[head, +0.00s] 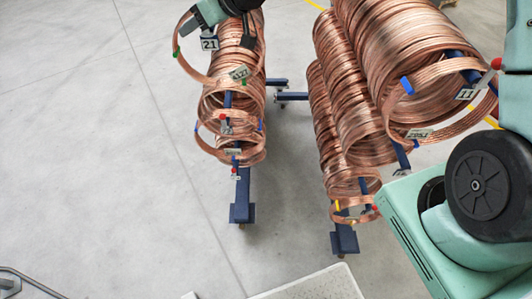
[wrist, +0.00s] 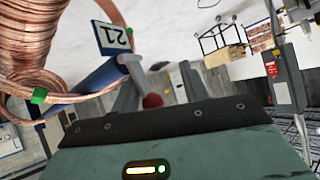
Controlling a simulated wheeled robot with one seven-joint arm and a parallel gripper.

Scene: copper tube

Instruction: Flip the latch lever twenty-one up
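The white tag reading 21 (head: 209,43) hangs at the top of the left coil rack in the head view. It appears upside down in the wrist view (wrist: 113,38). Beside it there, a grey latch lever (wrist: 135,72) at the end of a blue bar (wrist: 88,85) slants down the picture to a red knob (wrist: 152,101). The knob is right by the dark edge of my gripper (wrist: 165,122); I cannot tell if they touch. In the head view my gripper (head: 228,12) is over the tagged bar end, hiding the lever. Its finger opening is not clear.
Copper coils (head: 222,105) hang on the left rack, with larger coils (head: 375,50) on the right rack. Open grey floor (head: 90,150) lies left. A grey box (wrist: 285,75) stands right in the wrist view.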

